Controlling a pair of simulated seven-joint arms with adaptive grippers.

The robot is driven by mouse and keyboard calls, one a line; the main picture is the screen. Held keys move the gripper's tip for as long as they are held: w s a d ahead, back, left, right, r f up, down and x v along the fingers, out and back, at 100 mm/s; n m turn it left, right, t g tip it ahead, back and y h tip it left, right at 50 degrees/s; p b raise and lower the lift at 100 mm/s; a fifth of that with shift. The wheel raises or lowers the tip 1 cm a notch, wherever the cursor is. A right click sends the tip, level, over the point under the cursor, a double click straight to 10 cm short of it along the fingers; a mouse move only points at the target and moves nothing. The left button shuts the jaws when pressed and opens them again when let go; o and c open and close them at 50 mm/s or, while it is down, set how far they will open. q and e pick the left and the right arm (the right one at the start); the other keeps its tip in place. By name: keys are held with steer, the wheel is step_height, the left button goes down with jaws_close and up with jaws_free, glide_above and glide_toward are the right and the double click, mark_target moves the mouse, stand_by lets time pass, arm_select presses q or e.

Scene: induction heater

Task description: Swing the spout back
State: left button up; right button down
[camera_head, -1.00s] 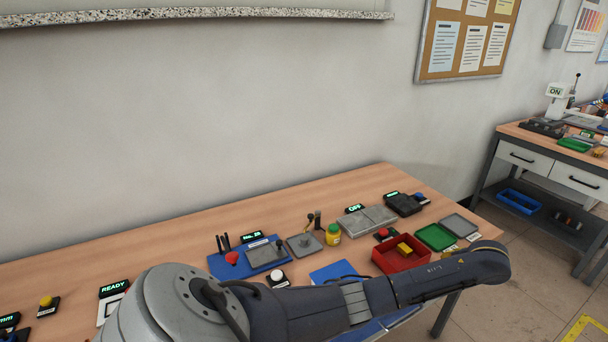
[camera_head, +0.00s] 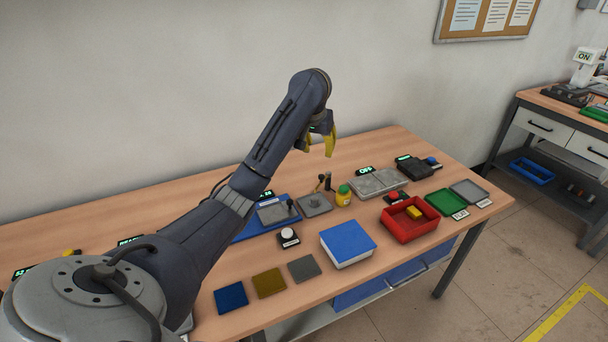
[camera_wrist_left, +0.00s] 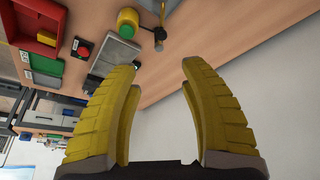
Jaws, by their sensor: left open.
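My left gripper (camera_head: 322,146) is open and empty above the back of the workbench, with its yellow fingers hanging down. In the left wrist view its two fingers (camera_wrist_left: 160,68) stand apart with nothing between them. I cannot make out the spout for certain. A small dark post with a brownish tip (camera_head: 326,182) stands beside a grey plate (camera_head: 314,204), below the gripper in the head view and apart from it. A similar post (camera_wrist_left: 160,38) shows beyond the fingertips in the left wrist view. My right gripper is not in view.
A yellow jar with a green lid (camera_head: 343,198) stands right of the post. Grey blocks (camera_head: 378,183), a red tray (camera_head: 424,228) and a green tray (camera_head: 446,202) lie farther right. A blue-topped block (camera_head: 347,240) is in front. The wall (camera_head: 200,90) is behind the bench.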

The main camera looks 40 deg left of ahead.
arm_select(q)
glide_toward(321, 176)
steer(key=x, duration=0.9)
steer(key=shift+w+f, duration=0.2)
steer(key=shift+f, duration=0.05)
stand_by(0.4)
jaws_close()
stand_by(0.5)
